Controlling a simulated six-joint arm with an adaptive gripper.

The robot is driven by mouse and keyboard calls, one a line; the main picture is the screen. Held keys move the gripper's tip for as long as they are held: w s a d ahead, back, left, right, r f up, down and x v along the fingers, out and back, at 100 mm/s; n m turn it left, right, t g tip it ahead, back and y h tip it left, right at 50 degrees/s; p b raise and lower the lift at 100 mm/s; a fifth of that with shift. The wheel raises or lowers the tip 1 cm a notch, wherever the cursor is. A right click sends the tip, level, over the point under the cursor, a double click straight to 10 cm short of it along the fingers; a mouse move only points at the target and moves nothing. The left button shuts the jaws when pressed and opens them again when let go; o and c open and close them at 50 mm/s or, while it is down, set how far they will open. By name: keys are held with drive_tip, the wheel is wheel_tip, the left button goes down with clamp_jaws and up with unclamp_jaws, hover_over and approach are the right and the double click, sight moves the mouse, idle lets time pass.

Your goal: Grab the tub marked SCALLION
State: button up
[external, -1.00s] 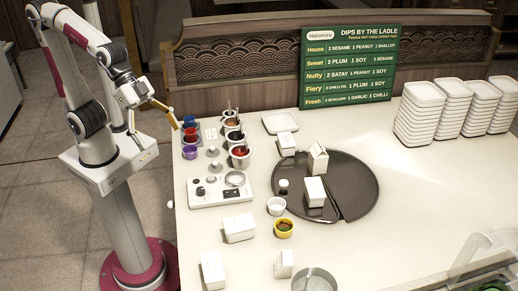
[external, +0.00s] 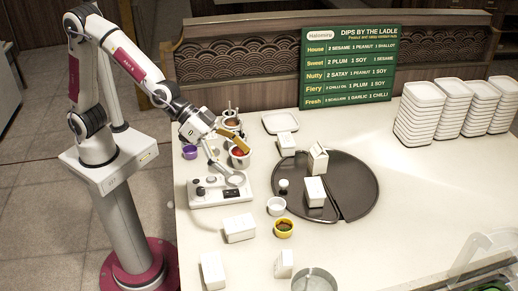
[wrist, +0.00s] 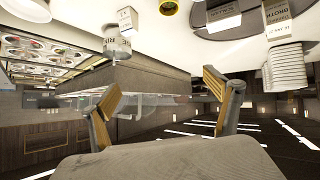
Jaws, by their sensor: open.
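Several sauce tubs stand at the counter's left, including one with red contents (external: 240,158) and a purple one (external: 190,152); my arm hides part of this group. A yellow tub (external: 284,229) with dark contents and a white tub (external: 276,206) stand apart near the middle. My gripper (external: 240,154) is open and empty, its fingers above the tubs and the control panel. In the wrist view its two wood-coloured fingers (wrist: 162,88) are spread with nothing between them.
A white control panel (external: 218,194) lies beneath my gripper. A dark round tray (external: 355,190) holds white cartons, with more cartons (external: 240,228) nearby. A menu board (external: 349,62) stands behind; stacked white dishes (external: 415,118) stand right. The counter's right middle is clear.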

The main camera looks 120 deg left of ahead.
drive_tip(key=w+a+f+n+y, duration=0.2)
drive_tip(key=w+a+f+y, duration=0.1)
drive_tip(key=w+a+f, duration=0.5)
drive_tip(key=n+y, duration=0.2)
drive_tip(key=y, duration=0.2)
approach(310, 188)
drive_tip(key=w, duration=0.1)
drive_tip(key=w+a, duration=0.1)
drive_tip(key=w, duration=0.1)
drive_tip(key=shift+w+a+f, duration=0.1)
drive_tip(key=shift+a+f, duration=0.25)
drive_tip(key=shift+f, duration=0.05)
drive_tip(key=shift+a+f, duration=0.35)
drive_tip(key=shift+a, duration=0.05)
drive_tip(key=shift+x, duration=1.25)
